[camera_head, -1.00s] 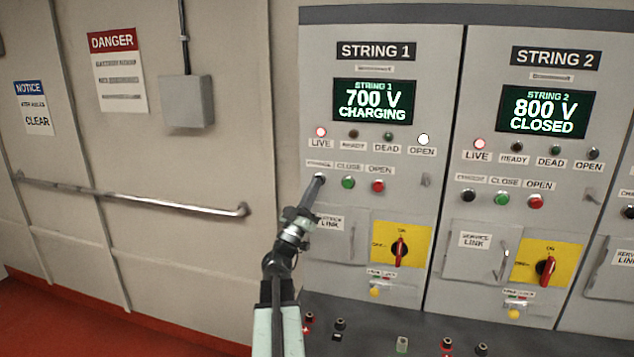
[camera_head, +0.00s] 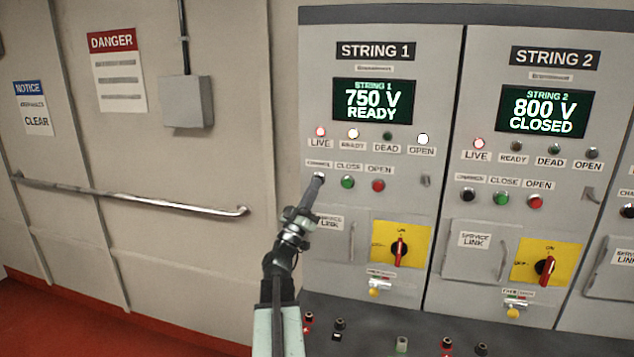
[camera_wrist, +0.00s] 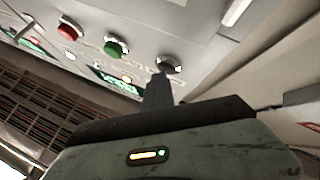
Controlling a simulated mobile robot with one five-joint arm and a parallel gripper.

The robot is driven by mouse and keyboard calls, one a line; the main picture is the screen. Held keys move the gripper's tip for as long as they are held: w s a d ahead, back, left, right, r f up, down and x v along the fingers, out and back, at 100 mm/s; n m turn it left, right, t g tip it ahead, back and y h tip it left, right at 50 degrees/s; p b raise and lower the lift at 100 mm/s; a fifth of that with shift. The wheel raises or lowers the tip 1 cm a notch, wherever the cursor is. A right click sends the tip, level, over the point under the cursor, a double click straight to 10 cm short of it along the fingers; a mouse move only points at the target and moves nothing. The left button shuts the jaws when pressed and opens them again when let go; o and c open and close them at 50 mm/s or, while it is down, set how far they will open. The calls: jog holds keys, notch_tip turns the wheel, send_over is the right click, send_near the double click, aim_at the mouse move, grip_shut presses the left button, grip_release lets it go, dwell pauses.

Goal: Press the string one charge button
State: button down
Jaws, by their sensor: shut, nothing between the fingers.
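The String 1 panel (camera_head: 436,120) stands in the middle of the head view. Its display (camera_head: 373,101) reads 750 V READY. The LIVE, READY and OPEN lamps are lit and the DEAD lamp is dark green. The black charge button (camera_head: 319,177) is at the left of the button row; it also shows in the wrist view (camera_wrist: 169,65). The green close button (camera_head: 348,182) and red open button (camera_head: 378,185) are to its right. My gripper (camera_head: 317,182) is shut and empty, its tip right at the charge button. I cannot tell whether it touches.
The String 2 panel (camera_head: 485,130) on the right reads 800 V CLOSED. Below the String 1 buttons are a service link door and a red rotary switch (camera_head: 399,252) on a yellow plate. A handrail (camera_head: 140,198) runs along the left wall.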

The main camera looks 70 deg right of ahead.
jog(key=a, duration=0.6)
jog(key=shift+s, duration=0.2)
dwell(0.5)
